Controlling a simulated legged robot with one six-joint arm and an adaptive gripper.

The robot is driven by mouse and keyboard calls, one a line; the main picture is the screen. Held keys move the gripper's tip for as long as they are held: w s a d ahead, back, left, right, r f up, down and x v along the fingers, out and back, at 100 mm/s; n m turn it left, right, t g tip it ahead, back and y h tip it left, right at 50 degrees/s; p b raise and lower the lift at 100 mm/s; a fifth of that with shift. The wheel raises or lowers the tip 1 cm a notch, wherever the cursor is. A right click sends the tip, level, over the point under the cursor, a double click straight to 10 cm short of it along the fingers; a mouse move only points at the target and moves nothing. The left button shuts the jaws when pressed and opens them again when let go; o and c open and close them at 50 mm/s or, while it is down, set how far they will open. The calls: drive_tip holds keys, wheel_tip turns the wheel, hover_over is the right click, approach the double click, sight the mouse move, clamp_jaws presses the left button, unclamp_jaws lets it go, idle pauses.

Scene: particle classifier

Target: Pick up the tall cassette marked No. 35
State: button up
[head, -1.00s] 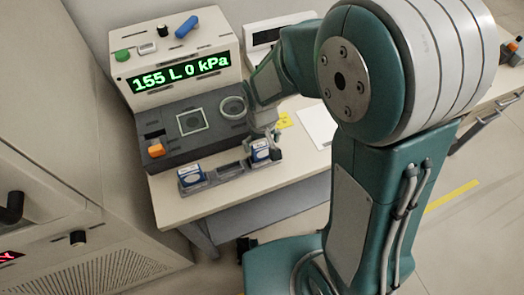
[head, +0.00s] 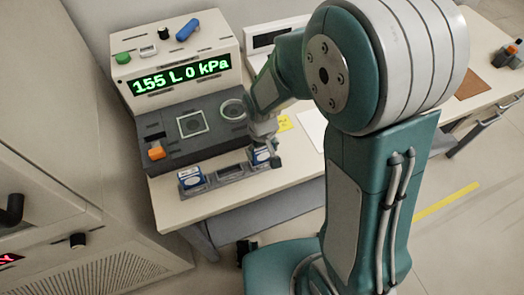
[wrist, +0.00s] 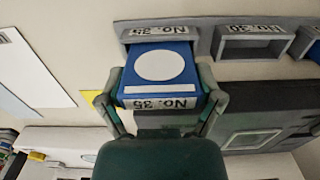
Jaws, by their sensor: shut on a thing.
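The cassette marked No. 35 (wrist: 162,68) is blue with a white disc and a white label strip. It stands at the right end of the grey rack (head: 229,173) in the head view, where my gripper partly hides it (head: 260,157). My gripper (wrist: 160,98) has one finger on each side of it and is shut on it, in the wrist view. In the head view my gripper (head: 266,146) is at the rack's right end. The cassette still appears at its No. 35 slot; I cannot tell whether it is lifted at all.
The No. 30 slot (wrist: 255,45) is empty. Another blue-and-white cassette (head: 191,178) sits at the rack's left end. The grey console (head: 185,130) with an orange knob and a green display stands close behind the rack. A white sheet lies to the right.

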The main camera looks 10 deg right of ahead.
drive_tip(key=shift+r, duration=0.4)
wheel_tip(320, 180, up, 2)
drive_tip(key=shift+r, duration=0.2)
drive_tip(key=s+d+r, duration=0.2)
drive_tip(key=s+r, duration=0.7)
drive_tip(key=s, duration=0.5)
drive_tip(key=shift+r, duration=0.35)
